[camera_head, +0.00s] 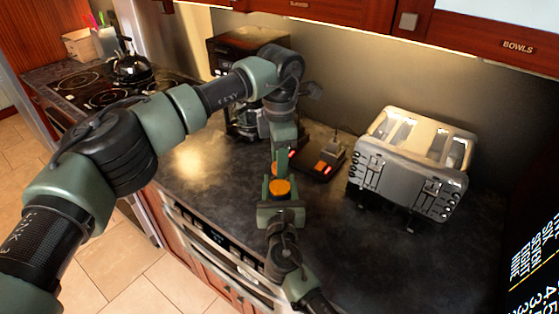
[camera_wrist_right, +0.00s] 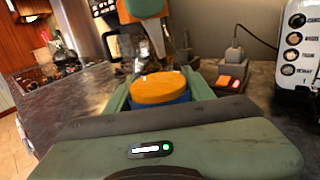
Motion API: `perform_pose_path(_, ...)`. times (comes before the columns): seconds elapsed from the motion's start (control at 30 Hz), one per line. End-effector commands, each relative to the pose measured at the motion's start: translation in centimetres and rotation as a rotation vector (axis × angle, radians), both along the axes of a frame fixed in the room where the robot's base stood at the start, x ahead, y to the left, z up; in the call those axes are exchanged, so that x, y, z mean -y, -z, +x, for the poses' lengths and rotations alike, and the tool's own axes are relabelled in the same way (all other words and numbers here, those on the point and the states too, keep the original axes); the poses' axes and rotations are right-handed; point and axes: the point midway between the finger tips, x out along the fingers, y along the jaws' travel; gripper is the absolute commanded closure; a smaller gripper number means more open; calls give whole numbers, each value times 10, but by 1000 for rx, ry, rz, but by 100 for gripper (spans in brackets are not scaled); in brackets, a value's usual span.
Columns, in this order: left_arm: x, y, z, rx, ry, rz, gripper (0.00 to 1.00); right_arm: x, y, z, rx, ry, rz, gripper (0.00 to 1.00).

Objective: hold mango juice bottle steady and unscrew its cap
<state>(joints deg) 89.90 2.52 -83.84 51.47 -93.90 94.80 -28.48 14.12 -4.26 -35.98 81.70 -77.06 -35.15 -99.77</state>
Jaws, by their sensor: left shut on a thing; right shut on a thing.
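The mango juice bottle shows as a round orange top (camera_head: 280,188) over a blue side, which I see in the right wrist view (camera_wrist_right: 158,88). My right gripper (camera_head: 281,198) is shut around it, with one finger on each side. Its lower body is hidden behind the gripper. My left gripper (camera_head: 282,163) points down just behind and above the bottle. It is shut on a small orange piece, apparently the cap (camera_head: 275,170), mostly hidden by the fingers. The left gripper also shows at the top of the right wrist view (camera_wrist_right: 143,8).
A silver toaster (camera_head: 410,165) stands on the dark counter to the right. A dark device with red lights (camera_head: 322,160) lies behind the grippers. The counter front left is clear.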

Motion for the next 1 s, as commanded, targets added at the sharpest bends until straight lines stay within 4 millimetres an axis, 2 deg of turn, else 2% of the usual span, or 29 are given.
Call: perform_pose_path(1.0,0,-2,2,2,-2411,-3,100,-1,-1,0,1,-1,-1,100)
